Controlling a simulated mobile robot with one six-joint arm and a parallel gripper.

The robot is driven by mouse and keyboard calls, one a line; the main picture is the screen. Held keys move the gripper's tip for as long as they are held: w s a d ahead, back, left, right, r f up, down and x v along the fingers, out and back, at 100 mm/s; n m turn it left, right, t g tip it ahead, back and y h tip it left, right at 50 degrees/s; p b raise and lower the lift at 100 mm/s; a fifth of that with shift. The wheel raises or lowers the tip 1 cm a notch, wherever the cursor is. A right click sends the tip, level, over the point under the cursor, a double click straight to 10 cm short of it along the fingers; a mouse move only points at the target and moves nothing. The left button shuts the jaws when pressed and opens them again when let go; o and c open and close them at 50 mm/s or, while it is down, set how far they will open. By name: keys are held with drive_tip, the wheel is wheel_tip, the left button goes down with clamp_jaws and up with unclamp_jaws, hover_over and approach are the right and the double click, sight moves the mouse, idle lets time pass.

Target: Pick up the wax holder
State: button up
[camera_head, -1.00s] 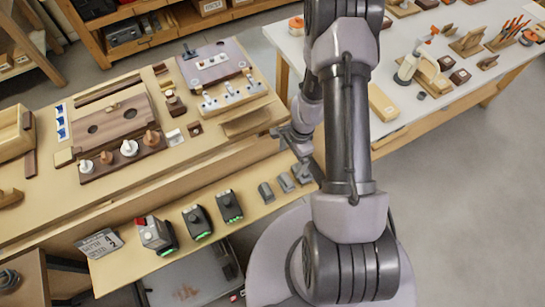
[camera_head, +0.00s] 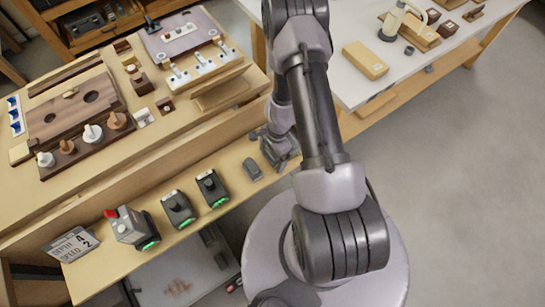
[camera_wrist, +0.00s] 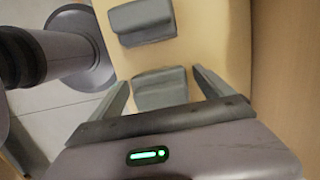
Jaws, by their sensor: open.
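Grey blocks with rounded tops sit on the low front shelf; I cannot tell by marking which is the wax holder. In the wrist view one grey block (camera_wrist: 160,90) lies between the fingers of my gripper (camera_wrist: 160,78), with gaps on both sides. A second grey block (camera_wrist: 142,22) lies beyond the fingertips. In the head view one grey block (camera_head: 252,168) shows left of my gripper (camera_head: 280,152), which is low over the shelf and hides what is under it. My gripper is open and holds nothing.
Dark boxes with green lights (camera_head: 178,208) and a sign (camera_head: 70,244) stand along the low shelf (camera_head: 100,273). The bench above holds a brown board with pegs (camera_head: 92,133). A white table (camera_head: 362,92) with a wooden block (camera_head: 365,60) is at right.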

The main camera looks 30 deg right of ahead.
drive_tip(key=c, duration=1.6)
drive_tip(key=shift+r, duration=0.1)
